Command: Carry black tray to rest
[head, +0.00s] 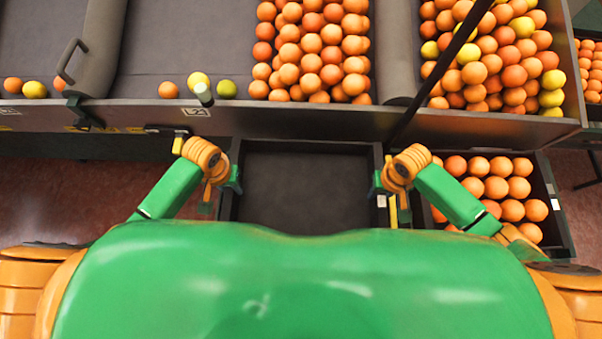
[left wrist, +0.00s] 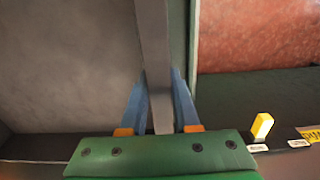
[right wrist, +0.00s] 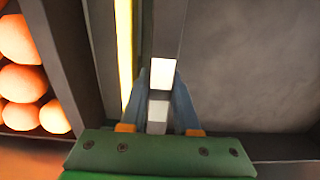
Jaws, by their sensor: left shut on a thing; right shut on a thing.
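The black tray (head: 306,150) is empty and sits in front of my body in the head view, just below the long sorting bench. My left gripper (head: 234,180) is shut on the tray's left wall; the left wrist view shows its blue fingers on both sides of the wall (left wrist: 153,50). My right gripper (head: 378,183) is shut on the tray's right wall; in the right wrist view its fingers straddle the wall (right wrist: 168,30) near a white label. The tray's near side is hidden behind my green body. I cannot tell what lies under the tray.
A crate of oranges (head: 556,222) stands right of the tray, close to my right arm. The bench edge (head: 300,118) runs along the far side. Oranges and yellow fruit lie in the bench's bays. Red floor (head: 60,190) is open at left.

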